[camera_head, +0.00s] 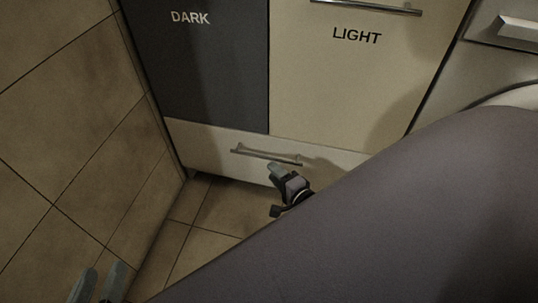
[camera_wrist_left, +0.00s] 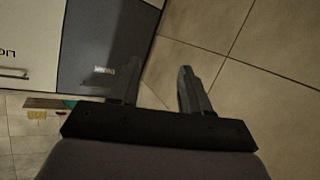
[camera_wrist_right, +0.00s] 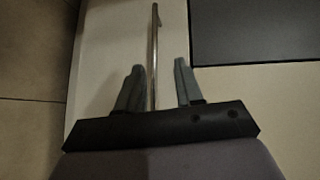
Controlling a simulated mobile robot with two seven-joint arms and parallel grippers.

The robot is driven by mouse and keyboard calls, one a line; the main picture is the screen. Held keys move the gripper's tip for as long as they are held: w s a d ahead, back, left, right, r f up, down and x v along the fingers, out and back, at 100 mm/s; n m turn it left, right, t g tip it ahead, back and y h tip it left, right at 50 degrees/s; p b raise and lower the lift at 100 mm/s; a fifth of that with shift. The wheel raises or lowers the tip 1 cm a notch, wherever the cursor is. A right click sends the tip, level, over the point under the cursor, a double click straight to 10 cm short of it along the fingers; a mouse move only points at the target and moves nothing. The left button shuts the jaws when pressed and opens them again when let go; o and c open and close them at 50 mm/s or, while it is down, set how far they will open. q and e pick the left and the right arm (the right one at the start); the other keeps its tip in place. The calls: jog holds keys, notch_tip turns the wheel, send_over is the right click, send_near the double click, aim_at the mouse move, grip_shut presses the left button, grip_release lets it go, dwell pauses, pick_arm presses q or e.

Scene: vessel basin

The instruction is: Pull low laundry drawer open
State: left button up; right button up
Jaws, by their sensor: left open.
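The low drawer (camera_head: 215,138) is a cream front beneath the DARK and LIGHT panels, and it looks flush with them. Its metal bar handle (camera_head: 266,156) is horizontal. My right gripper (camera_head: 277,170) is just below and in front of the handle's right part. In the right wrist view my right gripper (camera_wrist_right: 158,68) is open, with the handle bar (camera_wrist_right: 154,45) running between its fingers, nearer the left one. I cannot tell whether a finger touches it. My left gripper (camera_head: 97,283) is open and empty at the lower left, away from the drawer; the left wrist view shows its spread fingers (camera_wrist_left: 158,78).
The dark DARK panel (camera_head: 200,70) and the cream LIGHT panel (camera_head: 335,85) stand above the drawer. A tiled wall (camera_head: 70,110) is close on the left. Bare tiled floor (camera_head: 205,215) lies before the drawer. My right arm covers the lower right.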

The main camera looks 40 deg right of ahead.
aim_at(270, 159)
pick_arm(q)
jog(key=shift+s+a+f+m+t+b, duration=0.45)
jog(key=shift+a+m+t+b, duration=0.35)
jog(key=shift+b, duration=1.75)
pick_arm(e)
jog(key=shift+w+d+f+m+h, duration=0.2)
jog(key=shift+w+d+f+m, duration=0.25)
jog(key=shift+w, duration=0.95)
jog(key=shift+w+d+f+m+h, duration=0.25)
jog(key=shift+w+d+f, duration=0.45)
jog(key=shift+w, duration=0.75)
jog(key=shift+w+d+f+m+h, duration=0.15)
jog(key=shift+w+d+f+m, duration=0.35)
jog(key=shift+w, duration=0.9)
pick_arm(q)
jog(key=shift+d, duration=0.15)
pick_arm(e)
grip_shut()
